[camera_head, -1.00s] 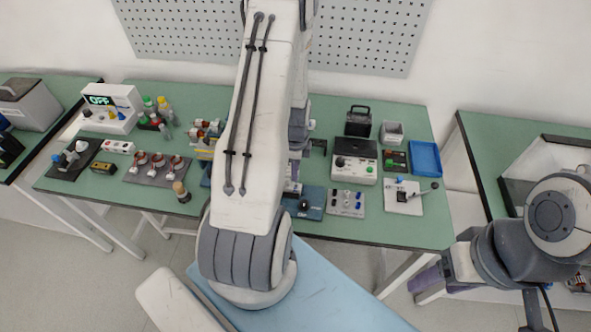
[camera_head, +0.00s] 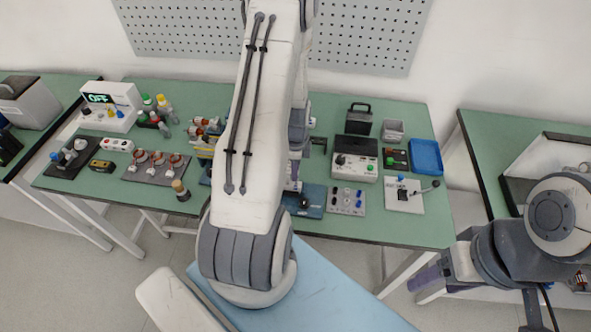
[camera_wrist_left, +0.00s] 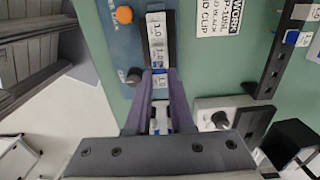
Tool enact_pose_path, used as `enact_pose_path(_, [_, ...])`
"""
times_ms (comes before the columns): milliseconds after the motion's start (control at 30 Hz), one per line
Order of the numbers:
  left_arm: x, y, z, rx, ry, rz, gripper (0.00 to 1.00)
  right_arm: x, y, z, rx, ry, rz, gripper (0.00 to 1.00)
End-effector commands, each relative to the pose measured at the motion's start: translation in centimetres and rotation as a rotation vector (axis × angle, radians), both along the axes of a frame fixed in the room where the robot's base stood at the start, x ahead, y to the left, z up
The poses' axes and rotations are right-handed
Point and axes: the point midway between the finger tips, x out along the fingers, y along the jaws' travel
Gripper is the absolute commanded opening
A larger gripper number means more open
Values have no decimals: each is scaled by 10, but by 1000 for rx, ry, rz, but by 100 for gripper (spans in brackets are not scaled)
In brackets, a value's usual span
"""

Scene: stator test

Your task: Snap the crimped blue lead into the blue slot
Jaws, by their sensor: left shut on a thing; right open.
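In the left wrist view my left gripper (camera_wrist_left: 160,76) has its purple fingers closed on a small white piece with a blue band (camera_wrist_left: 159,84). I cannot tell whether this is the crimped blue lead. The fingertips are at the end of a dark channel with white labelled pieces (camera_wrist_left: 156,30), on a blue base (camera_wrist_left: 115,50). In the head view the large white arm hides most of my left gripper, and only its side shows over the blue base (camera_head: 314,203). I cannot make out the blue slot. My right gripper (camera_head: 424,281) is open and empty, off the bench's front right edge.
A panel with blue posts (camera_head: 346,201), a grey-white tester (camera_head: 354,166), a lever plate (camera_head: 404,197) and a blue tray (camera_head: 426,157) stand right of the blue base. A plate with several copper parts (camera_head: 156,165) lies left.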

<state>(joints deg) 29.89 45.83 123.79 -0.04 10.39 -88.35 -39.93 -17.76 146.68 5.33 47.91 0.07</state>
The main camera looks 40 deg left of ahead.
Motion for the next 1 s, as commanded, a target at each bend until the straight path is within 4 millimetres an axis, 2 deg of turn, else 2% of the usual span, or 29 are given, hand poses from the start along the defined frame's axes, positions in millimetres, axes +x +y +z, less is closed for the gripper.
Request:
enact_pose_path(100, [0, 0, -7, 0, 0, 0, 0, 0, 0, -6, 0, 0, 0, 62])
enact_pose_path(467, [0, 0, -8, 0, 0, 0, 0, 0, 0, -6, 0, 0, 0, 62])
enact_pose_path(800, [0, 0, -19, 0, 0, 0, 0, 0, 0, -14, 0, 0, 0, 62])
enact_pose_path(1000, [0, 0, -19, 0, 0, 0, 0, 0, 0, -14, 0, 0, 0, 62])
